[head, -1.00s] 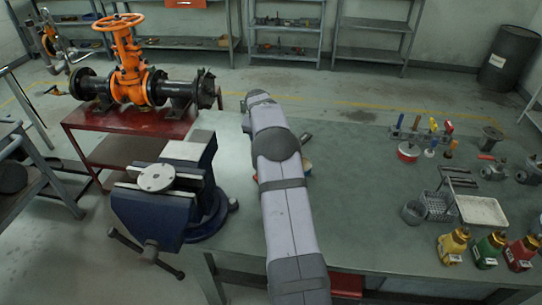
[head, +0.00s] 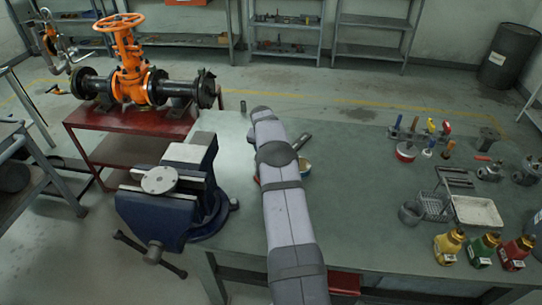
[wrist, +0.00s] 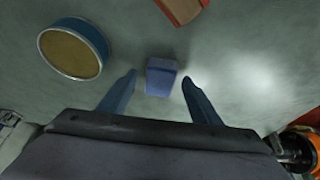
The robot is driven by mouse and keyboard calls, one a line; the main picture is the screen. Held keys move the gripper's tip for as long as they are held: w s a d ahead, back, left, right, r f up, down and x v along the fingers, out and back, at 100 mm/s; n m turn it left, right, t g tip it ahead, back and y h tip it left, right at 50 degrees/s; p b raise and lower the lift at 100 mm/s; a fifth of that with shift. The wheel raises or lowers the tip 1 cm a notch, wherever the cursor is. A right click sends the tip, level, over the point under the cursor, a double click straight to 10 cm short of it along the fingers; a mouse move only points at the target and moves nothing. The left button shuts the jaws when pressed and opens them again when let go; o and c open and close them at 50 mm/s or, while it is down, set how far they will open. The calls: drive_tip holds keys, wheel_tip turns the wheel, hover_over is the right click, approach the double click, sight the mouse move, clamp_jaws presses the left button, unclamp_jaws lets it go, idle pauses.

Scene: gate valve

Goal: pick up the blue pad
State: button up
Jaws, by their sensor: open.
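The blue pad (wrist: 161,77) is a small blue block lying on the green bench top, seen in the wrist view. My gripper (wrist: 158,92) is open, with one finger on each side of the pad and a gap of bench showing on both sides. I cannot tell how far above the bench the fingertips are. In the head view my own arm hides the pad and the gripper.
A round tin with a yellowish top (wrist: 72,50) lies left of the pad, and a red block (wrist: 183,8) lies beyond it. A blue vise (head: 170,200) stands at the bench's left. Several bottles (head: 483,250) and a tool rack (head: 425,138) stand to the right.

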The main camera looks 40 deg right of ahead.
drive_tip(key=shift+c, duration=0.4)
drive_tip(key=c, duration=1)
drive_tip(key=shift+r, duration=0.1)
drive_tip(key=shift+c, duration=0.2)
wheel_tip(320, 180, up, 10)
drive_tip(key=b, duration=0.2)
drive_tip(key=shift+o, duration=0.4)
